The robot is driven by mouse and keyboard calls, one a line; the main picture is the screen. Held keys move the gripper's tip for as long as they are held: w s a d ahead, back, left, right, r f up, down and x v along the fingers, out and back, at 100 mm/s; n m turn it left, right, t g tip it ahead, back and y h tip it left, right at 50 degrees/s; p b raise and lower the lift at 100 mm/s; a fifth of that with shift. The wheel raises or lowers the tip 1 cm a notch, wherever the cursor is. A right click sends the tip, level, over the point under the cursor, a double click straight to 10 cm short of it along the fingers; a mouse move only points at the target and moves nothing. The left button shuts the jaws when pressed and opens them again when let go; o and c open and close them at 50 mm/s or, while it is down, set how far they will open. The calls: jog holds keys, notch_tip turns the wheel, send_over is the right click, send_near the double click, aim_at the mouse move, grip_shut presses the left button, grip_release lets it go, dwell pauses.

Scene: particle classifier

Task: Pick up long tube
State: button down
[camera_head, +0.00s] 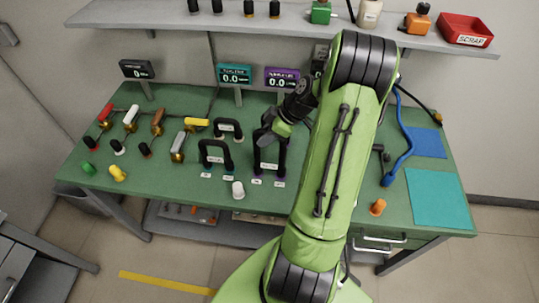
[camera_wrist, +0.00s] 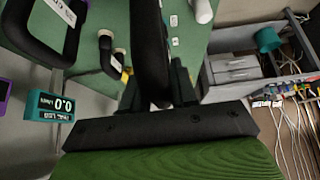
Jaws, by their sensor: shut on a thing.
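Black U-shaped tubes stand on the green bench. The tallest, the long tube (camera_head: 257,158), is in the middle in the head view, upright with its label low down. My gripper (camera_head: 271,136) is at its top. In the wrist view the long tube (camera_wrist: 148,45) runs between the fingers of my gripper (camera_wrist: 157,92), which are shut on it. Two other black tubes, a middle one (camera_head: 203,158) and a smaller one (camera_head: 239,131), stand to its left. My arm hides part of the bench to the right.
A teal display (camera_head: 234,74) and a purple display (camera_head: 282,77) stand behind the tubes. A white cap (camera_head: 238,189) is in front. Coloured valves and fittings fill the left side. A shelf (camera_head: 180,15) with a red scrap bin (camera_head: 466,29) overhangs the back. A blue hose (camera_head: 404,130) lies right.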

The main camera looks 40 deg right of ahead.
notch_tip(320, 180, up, 10)
jog(key=shift+r+p, duration=0.1)
jog(key=shift+p, duration=0.65)
jog(key=shift+r+p, duration=1.9)
jog(key=shift+r, duration=0.35)
